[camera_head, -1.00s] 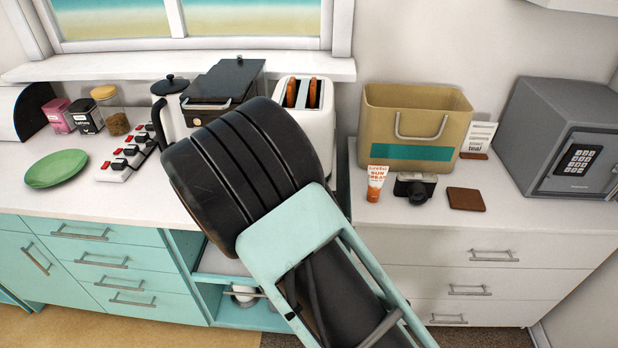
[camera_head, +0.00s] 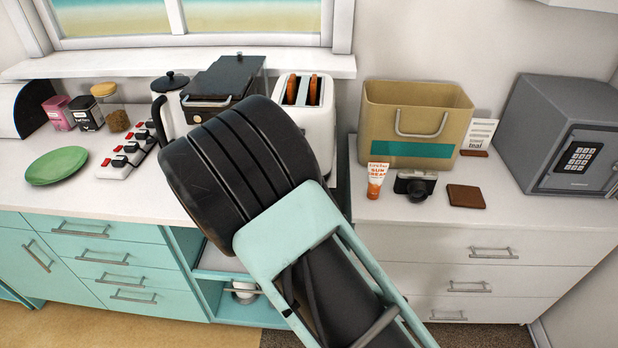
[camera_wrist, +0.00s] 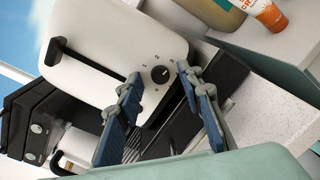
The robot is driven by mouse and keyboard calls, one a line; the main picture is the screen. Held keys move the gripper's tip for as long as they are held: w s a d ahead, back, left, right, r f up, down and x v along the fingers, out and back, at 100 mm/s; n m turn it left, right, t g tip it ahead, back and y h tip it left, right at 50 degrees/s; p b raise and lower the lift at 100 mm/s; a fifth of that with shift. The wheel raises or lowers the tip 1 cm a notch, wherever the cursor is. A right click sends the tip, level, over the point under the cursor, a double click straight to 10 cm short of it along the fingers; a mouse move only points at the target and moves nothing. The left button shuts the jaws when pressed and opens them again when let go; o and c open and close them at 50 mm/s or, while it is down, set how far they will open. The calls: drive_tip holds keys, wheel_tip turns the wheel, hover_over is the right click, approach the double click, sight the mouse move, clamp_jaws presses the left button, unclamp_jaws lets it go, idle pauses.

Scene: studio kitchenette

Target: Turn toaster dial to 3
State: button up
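The white toaster (camera_head: 318,122) stands at the right end of the left counter with two browned slices in its slots. My arm hides its lower front in the head view. In the wrist view the toaster (camera_wrist: 95,45) appears tilted, with a black lever and a round dark dial (camera_wrist: 160,74) ringed by small marks. I see no clear contact with the dial. The gripper is hidden behind my arm in the head view.
A black-lidded appliance (camera_head: 222,85), a white kettle (camera_head: 170,105) and a switch strip (camera_head: 130,152) stand left of the toaster. Right of it, past a gap, a tan bag (camera_head: 415,110), sunscreen tube (camera_head: 377,180) and camera (camera_head: 415,186) sit on the white drawer unit.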

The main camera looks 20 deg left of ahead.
drive_tip(key=s+d, duration=0.1)
drive_tip(key=s, duration=1)
drive_tip(key=shift+s+d+r, duration=0.3)
drive_tip(key=shift+s+d, duration=0.05)
drive_tip(key=shift+d, duration=0.05)
